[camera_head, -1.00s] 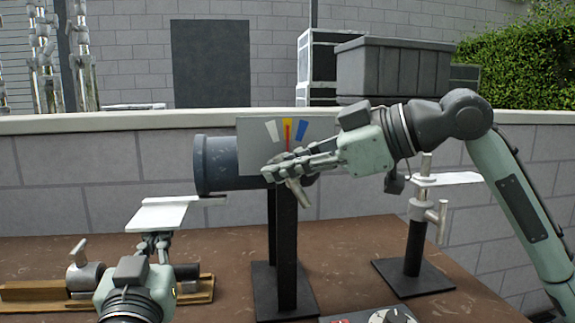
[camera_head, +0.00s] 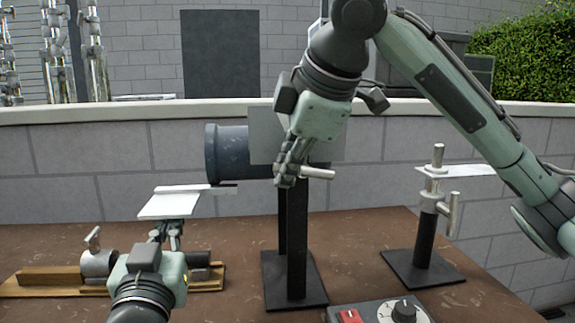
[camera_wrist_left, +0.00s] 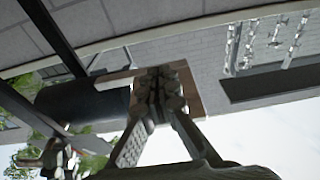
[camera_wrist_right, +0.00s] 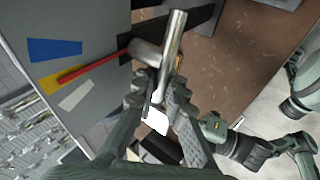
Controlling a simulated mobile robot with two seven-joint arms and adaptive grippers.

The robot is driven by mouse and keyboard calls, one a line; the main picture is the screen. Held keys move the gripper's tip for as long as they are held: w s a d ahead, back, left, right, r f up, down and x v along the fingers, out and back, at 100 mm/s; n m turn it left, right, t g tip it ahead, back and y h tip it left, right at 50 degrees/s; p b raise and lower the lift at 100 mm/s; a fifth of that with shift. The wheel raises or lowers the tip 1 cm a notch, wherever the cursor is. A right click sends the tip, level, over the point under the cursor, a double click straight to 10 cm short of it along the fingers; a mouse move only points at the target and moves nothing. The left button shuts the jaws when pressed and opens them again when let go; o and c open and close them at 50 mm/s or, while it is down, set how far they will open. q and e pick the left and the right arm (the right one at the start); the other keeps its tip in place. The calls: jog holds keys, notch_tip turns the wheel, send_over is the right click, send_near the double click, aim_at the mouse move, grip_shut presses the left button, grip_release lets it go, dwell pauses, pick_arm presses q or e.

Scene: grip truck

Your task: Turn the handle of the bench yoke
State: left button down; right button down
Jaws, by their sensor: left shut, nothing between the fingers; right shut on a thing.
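The bench yoke has a dark blue-grey cylinder (camera_head: 227,153) on a black stand (camera_head: 297,245), with a grey panel (camera_head: 262,135) on its front. Its metal bar handle (camera_head: 318,172) points right in the head view. My right gripper (camera_head: 287,176) comes down from above and is shut on this handle, which also shows in the right wrist view (camera_wrist_right: 174,45). There, the panel has blue, yellow and white marks, and a red needle (camera_wrist_right: 92,68) reaches the yellow mark. My left gripper (camera_head: 166,236) is shut and empty near a white plate (camera_head: 168,206); contact cannot be told.
A second black stand (camera_head: 425,268) with a metal clamp is at the right. A wooden base (camera_head: 55,280) with metal parts lies at the left. A box with a dial (camera_head: 403,310) and red switch is at the front edge. Bare brown tabletop (camera_head: 355,245) lies between the stands.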

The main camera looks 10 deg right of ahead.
jog(key=shift+f+h, duration=0.15)
jog(key=shift+h, duration=0.25)
jog(key=shift+n, duration=0.3)
jog(key=c, duration=1.6)
grip_release()
jog(key=shift+o, duration=0.2)
jog(key=v, duration=1.2)
jog(key=shift+a, duration=0.15)
